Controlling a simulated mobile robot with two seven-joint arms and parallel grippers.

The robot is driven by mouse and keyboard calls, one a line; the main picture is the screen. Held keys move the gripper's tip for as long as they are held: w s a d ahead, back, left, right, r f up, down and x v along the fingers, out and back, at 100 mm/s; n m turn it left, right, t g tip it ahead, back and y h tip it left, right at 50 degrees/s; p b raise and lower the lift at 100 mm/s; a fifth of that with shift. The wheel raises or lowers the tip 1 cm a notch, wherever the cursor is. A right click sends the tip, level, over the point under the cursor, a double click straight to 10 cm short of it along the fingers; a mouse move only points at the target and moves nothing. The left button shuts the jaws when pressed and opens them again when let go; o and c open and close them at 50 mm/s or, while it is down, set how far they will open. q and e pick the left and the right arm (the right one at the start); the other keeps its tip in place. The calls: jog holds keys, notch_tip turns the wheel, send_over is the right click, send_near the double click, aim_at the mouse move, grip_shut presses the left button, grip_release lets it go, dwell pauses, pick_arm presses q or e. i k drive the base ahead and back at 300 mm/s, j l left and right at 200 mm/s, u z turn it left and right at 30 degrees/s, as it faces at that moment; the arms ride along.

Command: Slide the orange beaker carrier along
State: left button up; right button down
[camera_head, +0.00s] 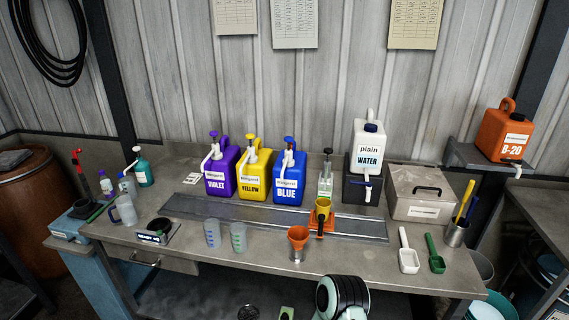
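The orange beaker carrier (317,233) sits on the metal rail track (350,224), right of the blue jug and in front of the small clear pump bottle. A yellow beaker (323,208) stands in it, upright, and hides part of the carrier. The rail runs along the bench in front of the violet jug (221,172), yellow jug (256,176) and blue jug (289,178). Neither of my grippers can be made out. A black and pale rounded part at the bottom centre looks like one of my arm links.
White (408,258) and green scoops (436,256) lie at right. A water jug (369,150) and grey box (420,190) stand behind. The rail left of the carrier looks clear.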

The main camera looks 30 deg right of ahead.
aim_at(320, 226)
jog(key=z, duration=1.35)
jog(key=i+l+u, duration=0.25)
jog(key=l+u, duration=0.3)
jog(key=i+j, duration=0.05)
jog(key=j, duration=0.05)
